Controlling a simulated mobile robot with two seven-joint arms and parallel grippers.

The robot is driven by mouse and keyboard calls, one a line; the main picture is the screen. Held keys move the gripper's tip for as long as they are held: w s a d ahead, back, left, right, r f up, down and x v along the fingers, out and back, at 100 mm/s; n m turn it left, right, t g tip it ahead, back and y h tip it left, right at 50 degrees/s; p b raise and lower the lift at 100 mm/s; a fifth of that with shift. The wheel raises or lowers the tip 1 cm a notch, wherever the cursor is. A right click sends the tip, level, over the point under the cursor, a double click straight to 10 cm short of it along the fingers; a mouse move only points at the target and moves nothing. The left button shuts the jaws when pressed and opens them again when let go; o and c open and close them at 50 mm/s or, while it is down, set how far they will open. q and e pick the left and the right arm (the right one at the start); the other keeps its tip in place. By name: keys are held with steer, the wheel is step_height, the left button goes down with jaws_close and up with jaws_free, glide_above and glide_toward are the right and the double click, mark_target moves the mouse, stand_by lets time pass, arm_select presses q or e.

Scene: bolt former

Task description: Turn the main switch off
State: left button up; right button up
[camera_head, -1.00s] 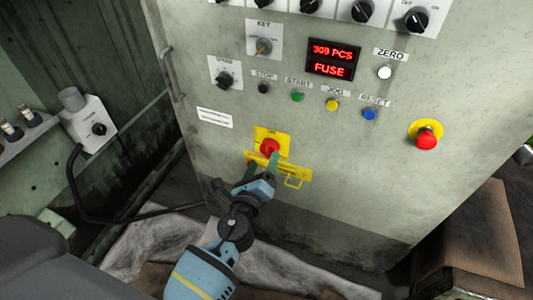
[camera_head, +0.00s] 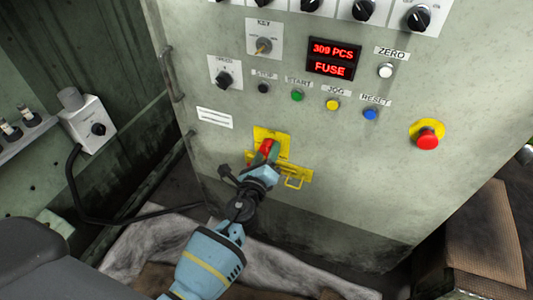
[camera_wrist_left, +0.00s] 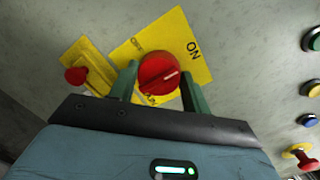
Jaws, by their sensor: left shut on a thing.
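The main switch is a red rotary knob (camera_head: 265,146) on a yellow plate (camera_head: 260,132) low on the machine's front panel. In the left wrist view the knob (camera_wrist_left: 157,72) sits between the two green fingers of my left gripper (camera_wrist_left: 159,80), which is shut on it. A pale mark on the knob slants toward the picture's right. The plate (camera_wrist_left: 195,60) appears tilted, with a readable ON label to the knob's upper right. In the head view my left gripper (camera_head: 265,156) covers the knob's lower part. My right gripper is not in view.
A yellow hasp (camera_head: 295,176) sticks out beside the plate, with a red knob (camera_wrist_left: 75,75) near it in the wrist view. Buttons, a red display (camera_head: 331,60) and an emergency stop (camera_head: 427,140) are above and right. A grey box (camera_head: 90,125) stands left.

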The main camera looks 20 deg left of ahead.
arm_select(q)
steer(key=shift+c, duration=0.4)
steer(key=shift+n, duration=0.4)
steer(key=n, duration=0.3)
steer(key=n+p, duration=0.1)
steer(key=n, duration=0.3)
steer(key=shift+g+h, duration=0.3)
steer(key=shift+g, duration=0.1)
steer(key=n+p, duration=0.2)
steer(key=n, duration=0.4)
steer(key=shift+a+h, duration=0.1)
steer(key=shift+h, duration=0.2)
steer(key=shift+n+h+p, duration=0.3)
steer(key=shift+n+p, duration=0.25)
steer(key=shift+n, duration=0.85)
